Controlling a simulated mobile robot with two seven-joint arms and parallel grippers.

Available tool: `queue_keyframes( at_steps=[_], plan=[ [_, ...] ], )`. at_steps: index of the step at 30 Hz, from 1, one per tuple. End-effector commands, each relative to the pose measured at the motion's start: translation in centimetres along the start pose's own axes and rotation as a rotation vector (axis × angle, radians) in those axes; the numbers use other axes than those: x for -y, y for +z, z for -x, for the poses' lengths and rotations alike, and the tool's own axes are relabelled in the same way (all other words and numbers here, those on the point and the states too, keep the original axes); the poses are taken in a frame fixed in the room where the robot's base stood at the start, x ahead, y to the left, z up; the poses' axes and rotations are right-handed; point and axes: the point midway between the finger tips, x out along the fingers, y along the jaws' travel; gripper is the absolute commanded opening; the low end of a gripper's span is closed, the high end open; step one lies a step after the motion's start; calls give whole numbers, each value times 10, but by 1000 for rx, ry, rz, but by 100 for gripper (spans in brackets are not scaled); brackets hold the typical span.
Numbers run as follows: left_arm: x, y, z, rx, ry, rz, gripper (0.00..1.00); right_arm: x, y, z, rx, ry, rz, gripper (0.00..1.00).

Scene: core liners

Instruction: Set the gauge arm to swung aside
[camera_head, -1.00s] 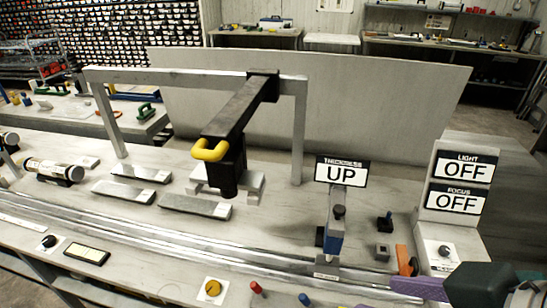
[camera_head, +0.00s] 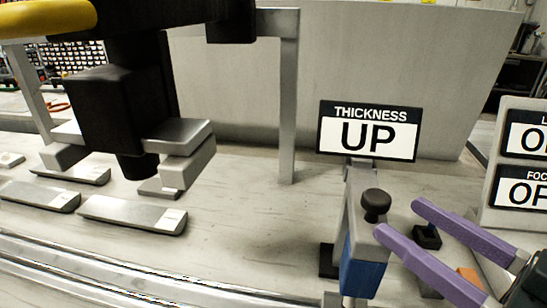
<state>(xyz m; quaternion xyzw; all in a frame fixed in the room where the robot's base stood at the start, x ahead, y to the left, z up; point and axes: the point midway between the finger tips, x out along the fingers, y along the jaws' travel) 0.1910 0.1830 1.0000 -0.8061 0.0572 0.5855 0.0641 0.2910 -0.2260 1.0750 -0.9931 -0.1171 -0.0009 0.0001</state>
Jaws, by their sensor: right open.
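The thickness gauge stands at the right of the middle in the head view, under a sign (camera_head: 367,132) reading "THICKNESS UP". Its grey gauge arm (camera_head: 352,222) has a black knob (camera_head: 376,203) on top and a blue lower part (camera_head: 361,270). My right gripper (camera_head: 400,219) comes in from the lower right with two purple fingers. The fingers are spread and hold nothing. Their tips are just right of the knob; one tip overlaps the grey arm in the picture, and I cannot tell whether it touches. My left gripper is not in view.
A black unit (camera_head: 120,110) with a yellow handle (camera_head: 45,18) hangs from a grey gantry (camera_head: 288,100) at the left. Grey trays (camera_head: 134,213) lie below it. Metal rails (camera_head: 150,285) run along the front. A panel with cut-off signs (camera_head: 525,132) stands right. Bench between trays and gauge is clear.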

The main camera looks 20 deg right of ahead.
Motion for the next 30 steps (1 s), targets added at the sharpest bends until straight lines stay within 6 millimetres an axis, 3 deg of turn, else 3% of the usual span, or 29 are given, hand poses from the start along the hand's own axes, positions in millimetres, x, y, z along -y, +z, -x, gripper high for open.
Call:
queue_keyframes(
  at_steps=[9,15,26,30],
  plan=[
    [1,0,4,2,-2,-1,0,0,-3,-57,-4,0,0,68],
    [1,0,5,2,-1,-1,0,0,-1,-80,0,0,0,68],
    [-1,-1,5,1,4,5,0,1,0,-86,2,-1,0,68],
    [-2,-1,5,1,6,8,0,1,0,-86,2,-1,0,55]
  ],
)
